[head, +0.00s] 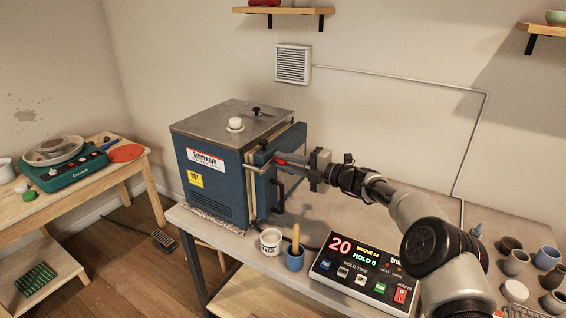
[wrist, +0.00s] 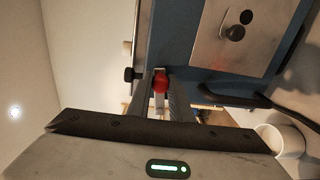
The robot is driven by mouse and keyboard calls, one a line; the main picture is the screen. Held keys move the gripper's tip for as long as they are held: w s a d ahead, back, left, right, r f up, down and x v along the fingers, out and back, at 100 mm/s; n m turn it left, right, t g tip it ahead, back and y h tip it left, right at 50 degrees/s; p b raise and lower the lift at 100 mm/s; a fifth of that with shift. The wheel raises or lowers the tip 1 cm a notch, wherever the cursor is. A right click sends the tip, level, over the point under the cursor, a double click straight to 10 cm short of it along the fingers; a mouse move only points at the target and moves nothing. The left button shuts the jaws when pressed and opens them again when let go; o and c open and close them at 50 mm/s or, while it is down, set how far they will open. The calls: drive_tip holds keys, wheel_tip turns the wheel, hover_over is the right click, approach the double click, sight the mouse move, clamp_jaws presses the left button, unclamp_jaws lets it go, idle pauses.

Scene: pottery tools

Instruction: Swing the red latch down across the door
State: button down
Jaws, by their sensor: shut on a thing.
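The blue kiln (head: 213,170) stands on the grey bench, its door (head: 262,187) closed or nearly so on its right side. The red latch (head: 281,161) shows as a small red piece near the door's upper part, partly hidden by my gripper. My gripper (head: 290,164) reaches in from the right and is shut on the latch. In the wrist view its red knob (wrist: 160,82) sits between my two fingertips, in front of the blue door face (wrist: 182,45). The latch's full angle is hard to tell.
A black door handle (head: 279,195) is just below my gripper. A white tub (head: 271,242), a blue cup with a wooden tool (head: 295,260) and the controller box (head: 362,272) stand in front. Several small pots are at the right.

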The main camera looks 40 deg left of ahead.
drive_tip(key=shift+f+m+b, duration=0.35)
drive_tip(key=shift+f+m, duration=0.35)
drive_tip(key=shift+m, duration=0.2)
drive_tip(key=shift+f, duration=0.1)
drive_tip(key=c, duration=1.6)
unclamp_jaws()
drive_tip(key=d, duration=0.5)
drive_tip(key=w+d+b, duration=0.1)
drive_tip(key=d, duration=0.5)
drive_tip(key=w+d+r, duration=0.1)
drive_tip(key=d, duration=0.5)
drive_tip(key=shift+d, duration=0.2)
